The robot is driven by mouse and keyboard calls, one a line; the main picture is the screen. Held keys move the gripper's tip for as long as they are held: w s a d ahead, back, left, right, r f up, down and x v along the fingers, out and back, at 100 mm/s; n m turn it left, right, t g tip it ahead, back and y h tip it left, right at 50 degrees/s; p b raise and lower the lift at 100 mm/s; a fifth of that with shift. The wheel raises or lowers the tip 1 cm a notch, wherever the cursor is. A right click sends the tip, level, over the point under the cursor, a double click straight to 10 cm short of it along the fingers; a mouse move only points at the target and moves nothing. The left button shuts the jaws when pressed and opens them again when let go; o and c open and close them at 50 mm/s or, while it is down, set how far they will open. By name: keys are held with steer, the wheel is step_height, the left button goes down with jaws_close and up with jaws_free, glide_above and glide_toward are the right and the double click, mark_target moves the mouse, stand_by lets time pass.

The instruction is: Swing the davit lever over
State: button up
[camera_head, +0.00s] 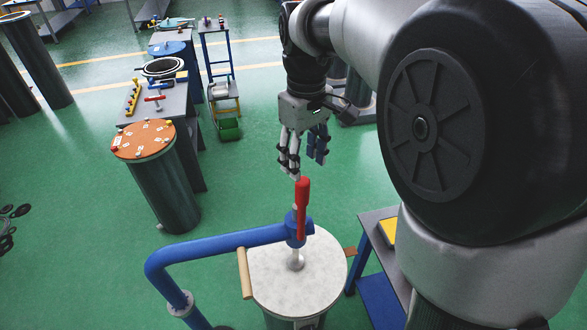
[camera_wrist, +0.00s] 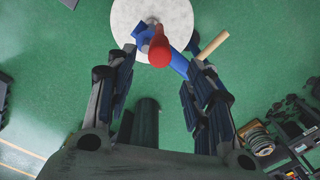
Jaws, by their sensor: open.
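The davit is a blue bent pipe arm (camera_head: 215,244) reaching over a cylinder with a pale round lid (camera_head: 271,284). A red lever (camera_head: 302,209) stands upright on the blue hub at the arm's end. In the wrist view the red lever (camera_wrist: 159,50) shows end-on, between the fingers' far ends. My gripper (camera_head: 303,166) points down just above the lever's top in the head view. Its fingers are spread apart with nothing between them that I can see gripped. In the wrist view my gripper (camera_wrist: 160,75) is open around the line of the lever; contact cannot be told.
A wooden handle (camera_head: 244,273) sticks out at the lid's left side. A workbench (camera_head: 377,222) with a yellow item stands at right. An orange-topped cylinder (camera_head: 143,140) and a blue ladder stand (camera_head: 217,60) are farther back.

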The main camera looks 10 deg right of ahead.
mark_target(303, 182)
step_height(303, 182, down, 10)
steer(key=shift+f+b, duration=0.1)
steer(key=shift+b, duration=0.25)
jaws_close()
stand_by(0.5)
